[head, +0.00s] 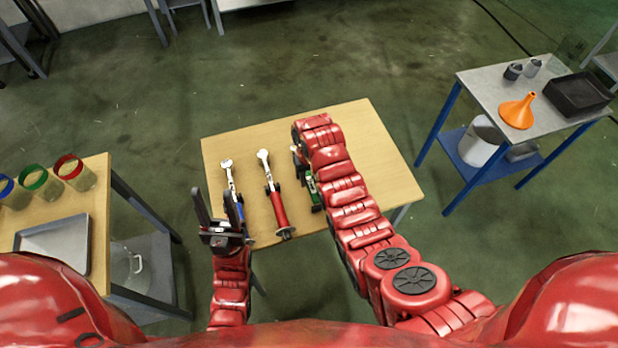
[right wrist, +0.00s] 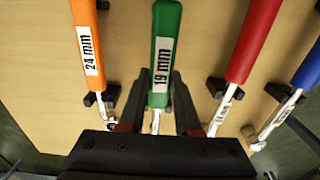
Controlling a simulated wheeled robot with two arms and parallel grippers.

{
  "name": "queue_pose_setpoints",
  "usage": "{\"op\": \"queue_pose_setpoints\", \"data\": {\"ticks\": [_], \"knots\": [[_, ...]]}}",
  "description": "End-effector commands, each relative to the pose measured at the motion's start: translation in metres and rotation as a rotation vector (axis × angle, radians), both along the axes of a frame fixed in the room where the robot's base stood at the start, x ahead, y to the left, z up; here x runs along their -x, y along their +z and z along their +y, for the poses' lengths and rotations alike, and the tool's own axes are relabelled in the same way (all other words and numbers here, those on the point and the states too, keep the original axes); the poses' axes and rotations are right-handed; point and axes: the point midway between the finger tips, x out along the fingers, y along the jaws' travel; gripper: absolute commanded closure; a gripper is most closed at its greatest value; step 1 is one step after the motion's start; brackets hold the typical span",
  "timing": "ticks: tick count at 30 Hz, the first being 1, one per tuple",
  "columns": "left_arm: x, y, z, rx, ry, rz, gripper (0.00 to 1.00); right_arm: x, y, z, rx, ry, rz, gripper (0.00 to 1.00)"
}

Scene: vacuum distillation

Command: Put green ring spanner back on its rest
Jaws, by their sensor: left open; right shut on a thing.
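The green ring spanner (right wrist: 165,45) has a 19 mm label and shows in the right wrist view with its handle pointing away from the gripper. In the head view its green handle (head: 314,190) shows partly beside my right arm, which hides the rest of it. My right gripper (right wrist: 157,108) is shut on the spanner, one finger on each side near the handle's lower end. Whether the spanner touches its rest cannot be told. My left gripper (head: 215,220) is open and empty at the table's left side, near the blue spanner (head: 234,200).
The red spanner (head: 276,205) lies on dark rests, left of the green one in the head view. An orange 24 mm spanner (right wrist: 86,50) lies on its rests at the other side. The table's (head: 365,120) far right part is clear. A blue-legged cart (head: 480,85) stands right.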

Motion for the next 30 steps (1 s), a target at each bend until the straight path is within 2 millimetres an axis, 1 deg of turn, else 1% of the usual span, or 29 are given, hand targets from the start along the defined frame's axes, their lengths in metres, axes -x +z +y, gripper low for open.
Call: {"op": "queue_pose_setpoints", "data": {"ticks": [30], "knots": [[0.0, -0.022, 0.0, 0.0, 0.0, 0.0, 0.5, 0.0, -0.03, 0.0, 0.0, 0.0, 0.0, 1.0]]}}
